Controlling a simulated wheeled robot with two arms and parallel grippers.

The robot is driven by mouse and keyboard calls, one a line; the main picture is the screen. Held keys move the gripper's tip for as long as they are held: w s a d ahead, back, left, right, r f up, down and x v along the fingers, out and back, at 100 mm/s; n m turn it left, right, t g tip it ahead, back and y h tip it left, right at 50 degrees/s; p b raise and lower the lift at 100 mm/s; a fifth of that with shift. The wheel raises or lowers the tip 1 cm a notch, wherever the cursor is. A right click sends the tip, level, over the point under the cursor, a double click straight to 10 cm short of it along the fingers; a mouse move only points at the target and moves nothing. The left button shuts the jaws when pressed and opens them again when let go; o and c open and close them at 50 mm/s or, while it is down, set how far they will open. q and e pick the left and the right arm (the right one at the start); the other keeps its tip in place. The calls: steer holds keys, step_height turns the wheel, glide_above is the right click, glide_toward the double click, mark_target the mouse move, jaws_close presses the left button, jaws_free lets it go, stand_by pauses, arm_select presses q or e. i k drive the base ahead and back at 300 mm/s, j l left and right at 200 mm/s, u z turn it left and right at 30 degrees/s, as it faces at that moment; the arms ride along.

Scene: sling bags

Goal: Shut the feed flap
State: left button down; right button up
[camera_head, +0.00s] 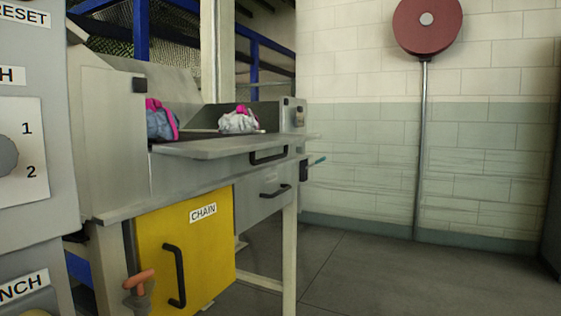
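The feed flap appears to be the grey metal panel (215,148) at the front of the grey machine's opening. It lies roughly level and sticks out toward the front, so the opening above it is uncovered. A black bar handle (268,156) shows just under its front edge. Behind the panel, a grey-blue and pink bag (161,122) sits at the left, partly hidden by the side wall. A whitish bag with pink (239,121) sits farther right. Neither of my grippers is in view.
Below are a grey drawer (262,194) and a yellow door labelled CHAIN (212,250). An orange-handled fitting (139,281) stands before the door. A grey control panel (30,130) fills the left edge. The floor (390,280) at right is clear.

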mark_target(206, 150)
steer(key=i+l+z, duration=0.15)
steer(key=i, duration=0.35)
steer(key=i+l+z, duration=0.15)
steer(key=i, duration=0.35)
steer(key=l, duration=0.1)
